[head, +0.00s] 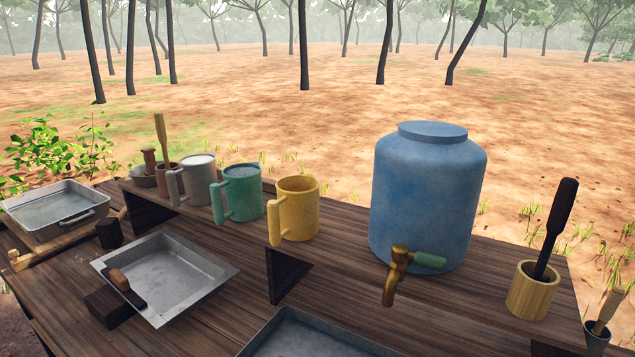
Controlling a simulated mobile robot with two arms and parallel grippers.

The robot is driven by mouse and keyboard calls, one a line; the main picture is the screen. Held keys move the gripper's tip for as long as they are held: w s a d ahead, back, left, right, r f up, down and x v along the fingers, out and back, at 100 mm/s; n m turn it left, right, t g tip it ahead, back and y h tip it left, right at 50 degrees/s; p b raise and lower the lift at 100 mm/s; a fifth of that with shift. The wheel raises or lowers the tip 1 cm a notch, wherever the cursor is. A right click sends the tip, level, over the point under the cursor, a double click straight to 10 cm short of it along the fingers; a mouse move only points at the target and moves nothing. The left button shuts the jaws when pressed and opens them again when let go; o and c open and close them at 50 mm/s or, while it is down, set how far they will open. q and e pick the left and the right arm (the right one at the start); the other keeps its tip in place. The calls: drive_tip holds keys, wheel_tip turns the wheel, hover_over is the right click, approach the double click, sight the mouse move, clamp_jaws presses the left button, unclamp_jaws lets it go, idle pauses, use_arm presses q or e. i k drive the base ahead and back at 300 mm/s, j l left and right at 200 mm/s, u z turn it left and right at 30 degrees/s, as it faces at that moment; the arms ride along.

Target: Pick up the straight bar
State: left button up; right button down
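Neither of my grippers shows in the head view. I cannot tell for sure which thing is the straight bar. A long dark paddle-like bar (557,226) stands slightly tilted in a bamboo cup (532,293) at the right. A light wooden rod (62,243) lies at the far left, along the front of a metal pan. A short tool with a brown handle (119,280) and dark end rests over the left edge of a square metal tray (218,269).
A large blue barrel (428,190) with a brass tap (396,270) stands on the raised shelf. Grey (199,183), green (242,196) and yellow (299,208) mugs stand left of it. A metal pan (60,208) is at far left; another tray (310,335) is cut off at the bottom.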

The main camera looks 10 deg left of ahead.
sight(114, 276)
drive_tip(key=u, duration=1.1)
